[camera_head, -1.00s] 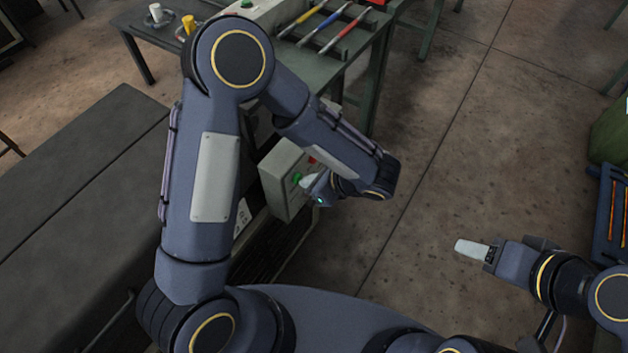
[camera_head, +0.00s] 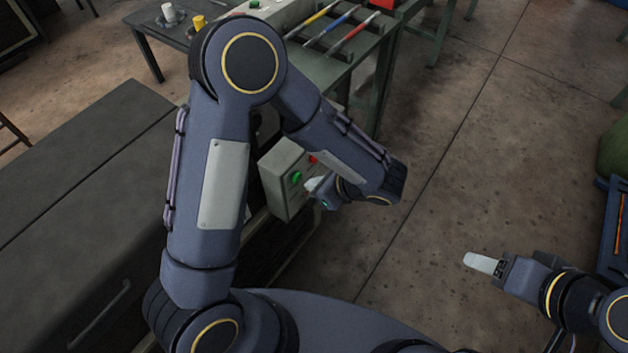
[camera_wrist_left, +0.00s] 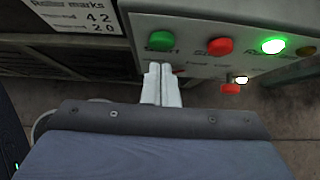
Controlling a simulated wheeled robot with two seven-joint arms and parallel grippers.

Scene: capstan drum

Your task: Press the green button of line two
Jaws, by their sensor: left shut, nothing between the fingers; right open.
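A grey control box (camera_head: 272,184) stands beside my left forearm in the head view. Its green button (camera_head: 296,177) and a red button (camera_head: 312,159) face right. In the left wrist view the green button (camera_wrist_left: 160,41), labelled like "Start", sits at the panel's left, with the red button (camera_wrist_left: 219,46) to its right. My left gripper (camera_head: 313,184) is shut and empty, its white fingertips (camera_wrist_left: 161,70) just below the green button; whether they touch it I cannot tell. My right gripper (camera_head: 481,263) is open and empty, far right over the floor.
The panel also has a lit green lamp (camera_wrist_left: 273,46), an amber lamp (camera_wrist_left: 306,50) and a lower red button (camera_wrist_left: 230,88). A placard (camera_wrist_left: 82,16) reads "Roller marks". A table (camera_head: 340,67) with coloured rods stands behind.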

